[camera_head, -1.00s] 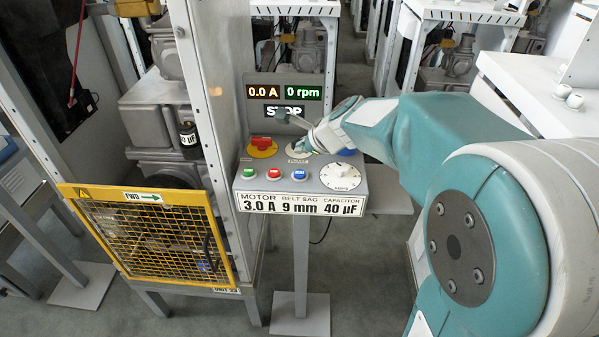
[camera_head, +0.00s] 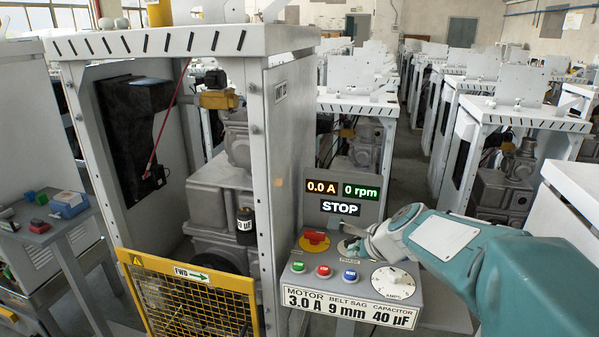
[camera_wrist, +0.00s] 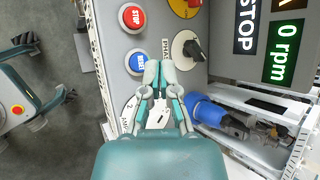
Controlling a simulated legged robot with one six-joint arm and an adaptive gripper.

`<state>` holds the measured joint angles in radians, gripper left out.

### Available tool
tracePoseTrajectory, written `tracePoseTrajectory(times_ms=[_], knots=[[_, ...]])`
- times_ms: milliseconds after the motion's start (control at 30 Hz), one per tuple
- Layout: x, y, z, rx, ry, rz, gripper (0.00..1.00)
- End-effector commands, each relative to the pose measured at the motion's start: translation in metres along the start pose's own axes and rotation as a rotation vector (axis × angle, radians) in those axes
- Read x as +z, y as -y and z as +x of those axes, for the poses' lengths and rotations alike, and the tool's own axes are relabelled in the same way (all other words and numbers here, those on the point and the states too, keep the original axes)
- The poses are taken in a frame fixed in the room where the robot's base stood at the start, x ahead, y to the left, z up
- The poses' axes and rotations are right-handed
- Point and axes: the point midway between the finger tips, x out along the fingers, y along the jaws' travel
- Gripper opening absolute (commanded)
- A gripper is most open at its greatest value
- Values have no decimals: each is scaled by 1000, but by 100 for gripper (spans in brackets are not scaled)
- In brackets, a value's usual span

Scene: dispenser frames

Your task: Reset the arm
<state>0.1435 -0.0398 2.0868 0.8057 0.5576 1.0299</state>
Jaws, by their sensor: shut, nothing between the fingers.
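My arm reaches in from the right in the head view, and my gripper (camera_head: 352,246) is over the control panel (camera_head: 296,283). In the wrist view my gripper (camera_wrist: 160,66) has its fingertips together and empty, above the panel between the blue reset button (camera_wrist: 137,63) and the black phase knob (camera_wrist: 192,49). I cannot tell whether the fingertips touch the panel. The white amps dial (camera_wrist: 128,112) is partly hidden by my gripper in the wrist view. The display (camera_head: 341,197) reads 0.0 A, 0 rpm and STOP.
A red knob on a yellow disc (camera_head: 315,238) and the red stop button (camera_head: 323,271) are beside my gripper. A white cabinet frame (camera_head: 283,150) and yellow mesh guard (camera_head: 189,275) stand left. A blue cylinder (camera_wrist: 206,110) lies beyond the panel in the wrist view.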

Motion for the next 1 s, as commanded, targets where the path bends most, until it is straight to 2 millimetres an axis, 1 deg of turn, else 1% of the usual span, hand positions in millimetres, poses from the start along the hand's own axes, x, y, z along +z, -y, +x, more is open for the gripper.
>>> tracePoseTrajectory(times_ms=[33, 100, 267, 300, 433, 500, 600, 700, 800, 1000], knots=[[8, -11, -15, 11, -1, -112, 0], [16, -30, -34, 41, -9, -305, 0], [24, -76, -74, 119, -32, -744, 0], [23, -88, -83, 142, -38, -851, 0], [18, -126, -112, 219, -63, -1193, 0], [12, -145, -126, 265, -77, -1368, 0], [1, -167, -142, 331, -97, -1582, 0], [-7, -182, -152, 384, -110, -1727, 0], [-12, -189, -157, 414, -116, -1799, 0], [-13, -190, -158, 422, -116, -1814, 0]])
